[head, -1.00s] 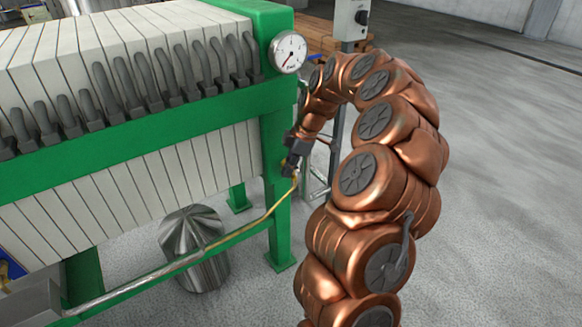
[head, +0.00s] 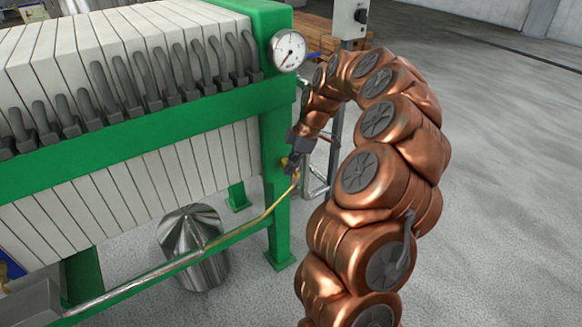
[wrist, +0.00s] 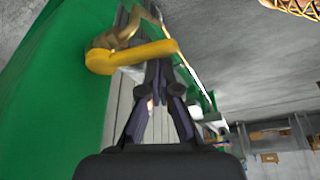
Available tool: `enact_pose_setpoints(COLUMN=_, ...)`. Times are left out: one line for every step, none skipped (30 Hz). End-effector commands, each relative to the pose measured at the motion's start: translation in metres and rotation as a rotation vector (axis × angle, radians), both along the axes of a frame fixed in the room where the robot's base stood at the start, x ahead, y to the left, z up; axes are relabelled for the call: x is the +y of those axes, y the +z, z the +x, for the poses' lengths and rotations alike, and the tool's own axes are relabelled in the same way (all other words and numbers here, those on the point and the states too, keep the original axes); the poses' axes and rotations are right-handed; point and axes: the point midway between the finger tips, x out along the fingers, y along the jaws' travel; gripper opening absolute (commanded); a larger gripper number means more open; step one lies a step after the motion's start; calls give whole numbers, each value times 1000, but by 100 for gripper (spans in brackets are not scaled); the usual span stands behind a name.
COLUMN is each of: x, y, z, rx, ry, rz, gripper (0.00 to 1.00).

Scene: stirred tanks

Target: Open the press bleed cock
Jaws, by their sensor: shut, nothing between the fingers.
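The bleed cock (wrist: 118,36) is a brass fitting with a yellow lever handle (wrist: 132,56) on the green press frame. In the wrist view the lever lies crosswise just at my fingertips; I cannot tell whether they touch it. My gripper (wrist: 158,72) is shut and empty, its dark fingers converging at the lever. In the head view my gripper (head: 289,166) is beside the green end post, and a bit of the yellow handle (head: 284,162) shows at its left. The rest of the cock is hidden there.
The filter press has white plates (head: 130,190), a green frame (head: 277,215) and a pressure gauge (head: 288,51) above the cock. A yellowish pipe (head: 262,216) runs below. A steel vessel (head: 193,250) stands underneath. Floor at right is open.

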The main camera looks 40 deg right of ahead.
Motion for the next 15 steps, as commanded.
enact_pose_setpoints(x=-1, y=3, z=0, rx=-2, ry=-1, rz=-1, gripper=0)
enact_pose_setpoints(x=-2, y=5, z=0, rx=-2, ry=-1, rz=-1, gripper=0)
enact_pose_setpoints(x=-3, y=9, z=0, rx=-2, ry=-1, rz=-1, gripper=0)
enact_pose_setpoints(x=-4, y=12, z=0, rx=-2, ry=-1, rz=-1, gripper=0)
enact_pose_setpoints(x=-5, y=15, z=0, rx=-2, ry=-1, rz=-1, gripper=0)
enact_pose_setpoints(x=-6, y=20, z=-1, rx=-1, ry=0, rz=0, gripper=0)
enact_pose_setpoints(x=-7, y=24, z=-1, rx=-1, ry=1, rz=-1, gripper=0)
enact_pose_setpoints(x=-9, y=29, z=-1, rx=-1, ry=1, rz=-1, gripper=0)
enact_pose_setpoints(x=-11, y=35, z=-1, rx=-2, ry=1, rz=-1, gripper=0)
enact_pose_setpoints(x=-13, y=40, z=-1, rx=-3, ry=2, rz=-1, gripper=0)
enact_pose_setpoints(x=-14, y=45, z=-1, rx=-3, ry=2, rz=-3, gripper=0)
enact_pose_setpoints(x=-17, y=53, z=-1, rx=-3, ry=1, rz=-2, gripper=0)
enact_pose_setpoints(x=-19, y=58, z=-2, rx=-1, ry=0, rz=-2, gripper=0)
enact_pose_setpoints(x=-21, y=63, z=-2, rx=-1, ry=0, rz=-2, gripper=0)
enact_pose_setpoints(x=-23, y=70, z=-2, rx=-2, ry=1, rz=-1, gripper=0)
